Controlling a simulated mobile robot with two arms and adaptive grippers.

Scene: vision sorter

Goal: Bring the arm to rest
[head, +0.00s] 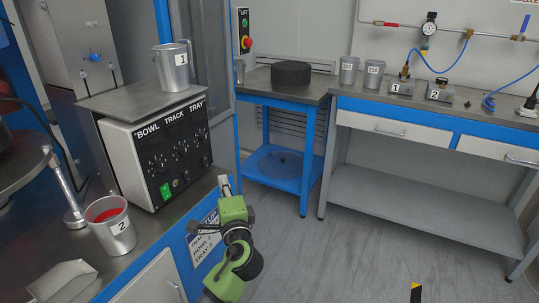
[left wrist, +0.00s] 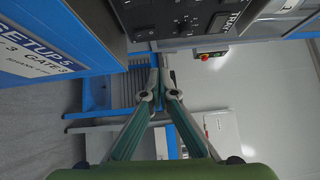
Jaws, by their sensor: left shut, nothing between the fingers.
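My left arm, green with dark joints, stands in the lower middle of the head view, beside the front edge of the left bench. My left gripper (head: 225,184) points up and away, close to the bench's blue front. In the left wrist view the two fingers of the gripper (left wrist: 157,66) meet at the tips, shut with nothing between them. My right gripper is not in view.
The left bench (head: 150,262) carries a control box (head: 160,150), metal cup 1 (head: 173,68), red-filled cup 2 (head: 112,226) and a scoop (head: 63,281). A blue-framed table (head: 308,150) and a long bench (head: 430,105) stand behind.

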